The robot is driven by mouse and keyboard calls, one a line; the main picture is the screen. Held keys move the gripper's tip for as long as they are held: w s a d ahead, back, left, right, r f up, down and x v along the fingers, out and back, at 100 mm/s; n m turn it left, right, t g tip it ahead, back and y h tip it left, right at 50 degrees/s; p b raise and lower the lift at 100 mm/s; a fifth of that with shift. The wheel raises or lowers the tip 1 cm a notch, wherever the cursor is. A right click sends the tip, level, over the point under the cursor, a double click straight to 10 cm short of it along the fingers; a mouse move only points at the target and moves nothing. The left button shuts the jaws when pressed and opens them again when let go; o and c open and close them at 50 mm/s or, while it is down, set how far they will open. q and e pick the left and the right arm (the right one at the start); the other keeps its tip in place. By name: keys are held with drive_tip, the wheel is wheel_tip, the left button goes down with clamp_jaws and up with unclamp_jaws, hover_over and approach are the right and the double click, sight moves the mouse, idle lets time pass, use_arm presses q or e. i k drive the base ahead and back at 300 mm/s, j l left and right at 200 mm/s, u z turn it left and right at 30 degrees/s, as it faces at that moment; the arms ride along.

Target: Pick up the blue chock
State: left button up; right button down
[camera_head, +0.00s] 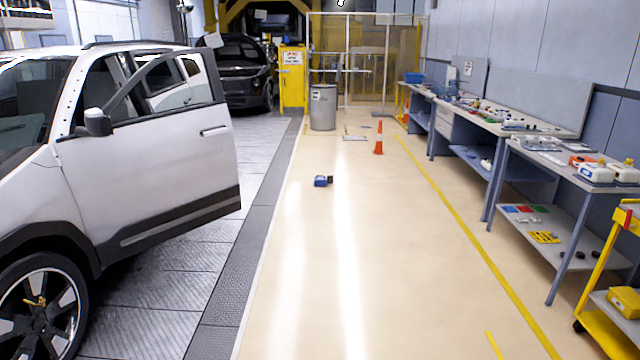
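The blue chock (321,181) is a small blue block with a darker right end. It lies on the cream floor near the middle of the head view, to the right of the grey grated strip. Nothing touches it and the floor around it is bare. It is too far away to make out its details. Neither of my grippers shows in this view.
A white car (150,170) with an open door stands at the left. Workbenches (480,122) line the right wall, and a yellow cart (610,320) is at the lower right. An orange cone (379,140) and a grey bin (323,108) stand farther back. The middle floor is clear.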

sight(324, 181)
drive_tip(key=i+u, duration=0.15)
drive_tip(key=i, duration=8.05)
